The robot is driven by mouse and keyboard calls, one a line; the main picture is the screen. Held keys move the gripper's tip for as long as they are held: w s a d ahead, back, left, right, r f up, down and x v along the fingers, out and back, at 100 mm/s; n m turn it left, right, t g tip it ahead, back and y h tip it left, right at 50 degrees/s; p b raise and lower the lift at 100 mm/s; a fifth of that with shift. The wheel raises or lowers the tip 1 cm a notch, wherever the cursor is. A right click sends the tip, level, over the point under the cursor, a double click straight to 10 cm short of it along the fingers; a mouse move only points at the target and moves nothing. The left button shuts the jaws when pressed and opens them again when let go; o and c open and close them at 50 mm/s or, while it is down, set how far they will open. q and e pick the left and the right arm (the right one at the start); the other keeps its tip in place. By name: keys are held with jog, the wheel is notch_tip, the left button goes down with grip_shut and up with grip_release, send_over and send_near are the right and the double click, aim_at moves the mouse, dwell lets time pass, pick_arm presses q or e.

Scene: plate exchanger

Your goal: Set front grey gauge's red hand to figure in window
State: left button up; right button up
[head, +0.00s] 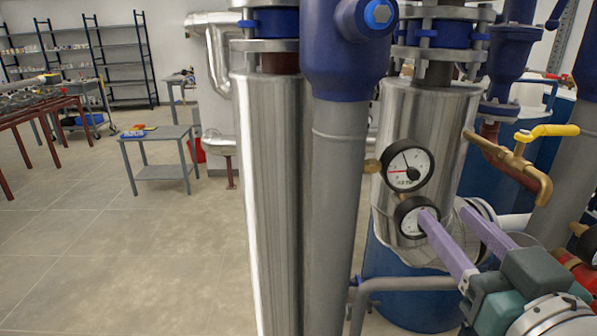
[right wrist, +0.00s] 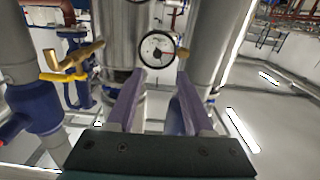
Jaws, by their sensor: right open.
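Two round gauges with black rims and pale faces sit one above the other by the steel column. The upper gauge (head: 406,166) shows a red hand pointing left and a dark hand; the small figure low on its face is too small to read. The lower gauge (head: 411,221) is partly covered by a finger of my right gripper (head: 446,213), so its hand and any window are unclear. The right gripper's lilac fingers are apart with nothing seen between them. One gauge (right wrist: 157,50) shows in the right wrist view, beyond the open fingers (right wrist: 158,85). My left gripper is out of view.
A grey pipe (head: 340,200) and a shiny steel column (head: 272,190) stand left of the gauges. A brass valve with a yellow handle (head: 547,132) is to the right. A low grey bench (head: 160,133) stands farther back, with clear floor before it.

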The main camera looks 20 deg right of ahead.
aim_at(415, 176)
jog(key=x, duration=1)
jog(key=shift+d+r, duration=0.15)
jog(key=shift+d, duration=0.1)
grip_shut()
